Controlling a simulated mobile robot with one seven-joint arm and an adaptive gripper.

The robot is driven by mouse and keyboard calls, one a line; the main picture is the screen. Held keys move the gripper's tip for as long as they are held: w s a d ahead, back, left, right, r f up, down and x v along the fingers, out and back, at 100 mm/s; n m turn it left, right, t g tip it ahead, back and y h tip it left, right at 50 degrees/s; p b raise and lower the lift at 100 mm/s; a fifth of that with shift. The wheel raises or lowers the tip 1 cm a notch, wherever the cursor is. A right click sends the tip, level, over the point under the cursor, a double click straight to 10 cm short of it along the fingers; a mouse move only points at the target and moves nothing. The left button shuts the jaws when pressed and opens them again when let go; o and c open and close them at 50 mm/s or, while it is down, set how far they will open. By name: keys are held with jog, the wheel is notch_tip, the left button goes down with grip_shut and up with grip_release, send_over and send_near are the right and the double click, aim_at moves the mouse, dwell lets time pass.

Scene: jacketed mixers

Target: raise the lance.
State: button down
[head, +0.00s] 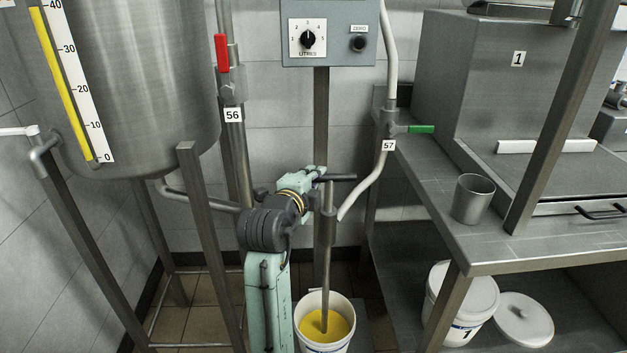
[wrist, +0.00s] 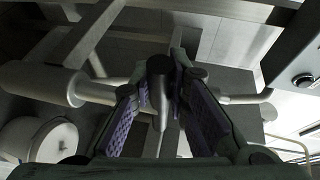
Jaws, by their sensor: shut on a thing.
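The lance (head: 327,258) is a grey metal rod, upright, with a thicker sleeve near its upper part. Its lower end goes into the yellow liquid of a white bucket (head: 301,338) on the floor, so its tip is hidden. A dark bar (head: 345,178) shows at its top. My gripper (head: 322,178) is at this top, reached by my pale green arm. In the wrist view my gripper (wrist: 160,98) has its purple-padded fingers on both sides of a dark, round-ended piece of the lance (wrist: 160,68), closed on it.
A hose (head: 372,185) hangs close right of the lance, below valve 57 with its green handle (head: 421,129). A litres dial box (head: 325,35) is above. A steel tank (head: 150,80) stands left, a steel bench (head: 480,235) with a cup (head: 473,199) right.

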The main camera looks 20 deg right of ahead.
notch_tip(320, 180, up, 16)
jog(key=p, duration=0.7)
jog(key=shift+f, duration=0.25)
jog(key=shift+r, duration=0.1)
jog(key=c, duration=1.8)
grip_release()
jog(key=shift+o, duration=1.3)
jog(key=v, duration=1.2)
jog(key=shift+f, duration=0.25)
